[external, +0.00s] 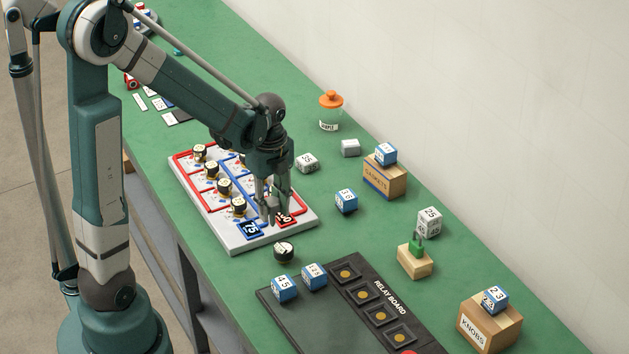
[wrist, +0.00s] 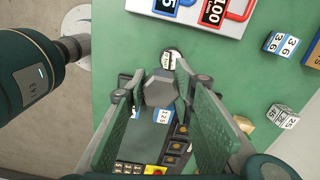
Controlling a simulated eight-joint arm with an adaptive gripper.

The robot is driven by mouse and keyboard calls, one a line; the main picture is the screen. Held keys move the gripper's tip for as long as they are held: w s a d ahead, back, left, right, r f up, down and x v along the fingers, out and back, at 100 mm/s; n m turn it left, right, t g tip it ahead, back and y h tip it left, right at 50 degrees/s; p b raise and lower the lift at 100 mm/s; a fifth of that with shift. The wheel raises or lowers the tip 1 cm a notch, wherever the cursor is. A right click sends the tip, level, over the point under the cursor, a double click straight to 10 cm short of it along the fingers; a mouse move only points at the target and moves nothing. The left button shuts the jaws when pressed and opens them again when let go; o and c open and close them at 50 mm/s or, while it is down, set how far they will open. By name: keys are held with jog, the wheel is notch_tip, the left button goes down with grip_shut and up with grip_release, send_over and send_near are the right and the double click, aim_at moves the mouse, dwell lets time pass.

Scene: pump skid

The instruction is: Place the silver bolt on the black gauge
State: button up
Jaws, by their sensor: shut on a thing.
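My gripper (wrist: 157,88) is shut on the silver bolt (wrist: 160,92), a grey hexagonal piece between its fingertips in the wrist view. In the external view my gripper (external: 273,214) points down above the near end of the white panel; the bolt cannot be made out there. A black gauge (external: 284,251), round with a pale face, stands alone on the green bench just off the panel's near end. The wrist view shows this gauge (wrist: 171,56) just beyond the bolt, partly hidden by it and the fingers. The bolt appears apart from the gauge, but its height is unclear.
The white panel (external: 230,245) carries several similar black-sided round pieces (external: 224,187). A cardboard box (external: 385,178), a green-handled block (external: 414,258) and an orange-lidded jar (external: 330,110) stand along the right.

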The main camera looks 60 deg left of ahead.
jog(key=shift+w+d+r+p, duration=0.1)
jog(key=shift+w+r+p, duration=0.15)
jog(key=shift+w, duration=0.5)
jog(key=shift+w+r+p, duration=0.1)
jog(key=shift+w+r, duration=0.1)
jog(key=shift+w, duration=0.5)
jog(key=shift+f, duration=0.15)
send_over(283, 247)
jog(key=shift+f, duration=2.8)
jog(key=shift+f, duration=0.1)
jog(key=shift+f+b, duration=0.4)
jog(key=shift+f, duration=1.6)
jog(key=shift+f, duration=0.1)
jog(key=o, duration=0.5)
jog(key=shift+f, duration=0.1)
jog(key=o, duration=0.4)
